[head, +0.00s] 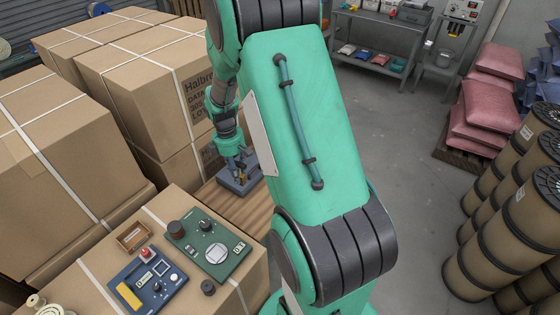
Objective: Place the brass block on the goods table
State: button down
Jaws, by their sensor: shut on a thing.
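My gripper (240,166) is at the end of my green arm, left of the picture's middle, pointing down. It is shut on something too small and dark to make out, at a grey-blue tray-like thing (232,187). I cannot tell whether they touch. That grey-blue thing rests on a brown slatted wooden surface (214,204), partly hidden by my arm. I cannot make out the brass block for certain. A grey metal table (385,22) with a lower shelf stands at the back; no table is clearly marked as the goods table.
Large strapped cartons (50,135) fill the left. A front carton (190,290) carries a green panel (208,245), a blue panel (147,279) and a small brown tray (133,237). Pink sacks (480,115) and several brown drums (490,250) stand right. Grey floor (415,150) lies clear between.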

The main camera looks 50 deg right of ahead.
jog(key=s+d+f+m, duration=0.1)
jog(key=s+d+m, duration=0.1)
jog(key=s+d, duration=0.35)
notch_tip(320, 180, down, 27)
jog(key=s+a, duration=0.1)
jog(key=shift+a, duration=0.15)
jog(key=shift+w, duration=0.1)
jog(key=b, duration=0.2)
send_over(256, 202)
jog(key=shift+w+f, duration=0.25)
jog(key=shift+f, duration=0.5)
jog(key=shift+f+b, duration=0.65)
jog(key=shift+f, duration=1.05)
jog(key=shift+f, duration=0.1)
